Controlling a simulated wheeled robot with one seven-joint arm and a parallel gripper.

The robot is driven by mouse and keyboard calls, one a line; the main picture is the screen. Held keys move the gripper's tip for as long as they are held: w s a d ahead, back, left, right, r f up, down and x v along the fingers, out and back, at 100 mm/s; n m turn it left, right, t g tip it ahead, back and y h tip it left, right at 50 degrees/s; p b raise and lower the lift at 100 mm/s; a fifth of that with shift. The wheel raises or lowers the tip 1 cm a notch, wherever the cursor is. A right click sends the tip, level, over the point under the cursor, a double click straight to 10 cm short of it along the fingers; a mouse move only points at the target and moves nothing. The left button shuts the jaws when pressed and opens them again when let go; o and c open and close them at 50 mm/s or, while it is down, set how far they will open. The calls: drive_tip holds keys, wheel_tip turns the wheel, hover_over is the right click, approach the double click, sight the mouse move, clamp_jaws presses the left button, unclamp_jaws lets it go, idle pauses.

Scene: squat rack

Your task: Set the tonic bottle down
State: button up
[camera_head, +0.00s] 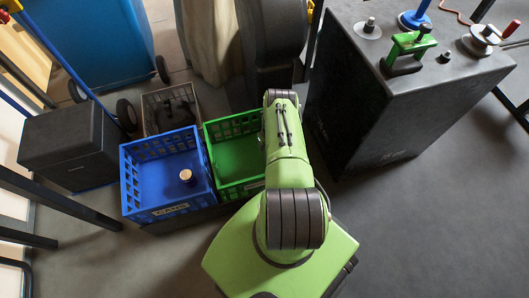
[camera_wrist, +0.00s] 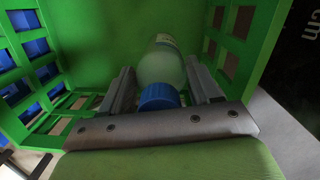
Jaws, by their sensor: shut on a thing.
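The tonic bottle (camera_wrist: 161,68) is a pale, translucent bottle with a blue cap (camera_wrist: 158,96), seen in the wrist view. My gripper (camera_wrist: 163,84) is shut on it, with a grey finger on each side near the cap end. The bottle is inside the green crate (camera_wrist: 62,125), its far end toward the crate's green floor or wall. I cannot tell whether it touches the crate. In the head view the green crate (camera_head: 228,124) is partly covered by my arm, and the bottle and gripper are hidden there.
A blue crate (camera_head: 140,184) with a can (camera_head: 186,175) inside stands left of the green crate. A grey crate (camera_head: 147,116) is behind it and a black box (camera_head: 68,147) further left. A dark block (camera_head: 385,110) with gym handles stands at right. Grey floor is open at lower right.

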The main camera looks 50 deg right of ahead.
wheel_tip(320, 180, down, 3)
drive_tip(key=shift+f+b, duration=0.2)
drive_tip(key=shift+b, duration=0.4)
drive_tip(key=shift+f, duration=0.1)
drive_tip(key=o, duration=1.5)
